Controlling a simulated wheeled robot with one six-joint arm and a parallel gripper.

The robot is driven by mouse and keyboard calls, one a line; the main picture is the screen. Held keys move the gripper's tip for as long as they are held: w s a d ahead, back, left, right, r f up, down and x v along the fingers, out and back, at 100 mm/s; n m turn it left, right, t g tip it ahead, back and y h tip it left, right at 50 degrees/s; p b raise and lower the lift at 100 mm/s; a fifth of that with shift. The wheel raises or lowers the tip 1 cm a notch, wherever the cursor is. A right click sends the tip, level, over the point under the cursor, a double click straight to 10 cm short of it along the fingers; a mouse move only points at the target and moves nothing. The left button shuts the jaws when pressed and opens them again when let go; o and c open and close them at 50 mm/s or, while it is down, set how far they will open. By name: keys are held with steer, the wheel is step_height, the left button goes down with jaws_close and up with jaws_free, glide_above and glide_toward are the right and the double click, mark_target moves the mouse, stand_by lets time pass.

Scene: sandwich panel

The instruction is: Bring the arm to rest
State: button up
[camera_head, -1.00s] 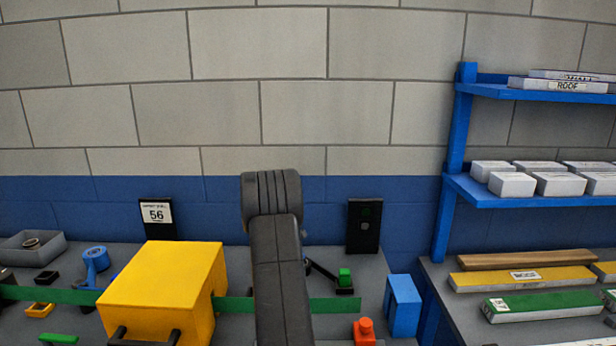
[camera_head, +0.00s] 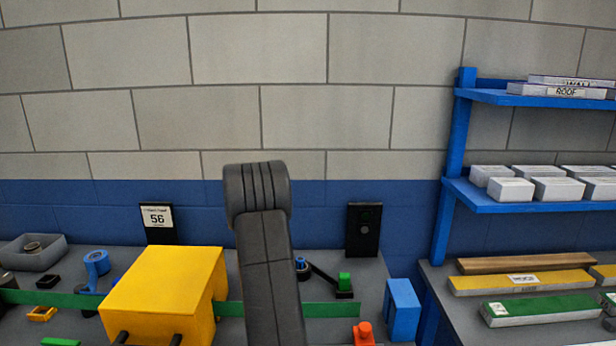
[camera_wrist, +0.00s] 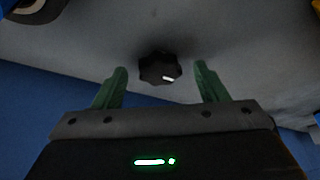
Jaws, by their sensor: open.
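My gripper (camera_wrist: 160,80) shows in the wrist view with its two green fingers spread apart. Nothing is held between them. A black ridged knob (camera_wrist: 160,68) with a white mark shows beyond the gap between the fingertips, against a grey surface. Whether the fingers touch it I cannot tell, but I see no grip on it. In the head view my dark arm rises at the middle of the picture, leaning slightly left. The gripper itself is hidden there.
A yellow box (camera_head: 160,295) stands left of my arm on the grey bench (camera_head: 235,262). A green strip (camera_head: 335,309) runs across the bench. A blue block (camera_head: 403,310) and an orange piece (camera_head: 363,334) are at right. A blue shelf (camera_head: 520,193) holds white blocks.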

steer(key=shift+a+m+t+h, duration=0.1)
steer(key=shift+m+t+h, duration=0.25)
steer(key=shift+m, duration=0.75)
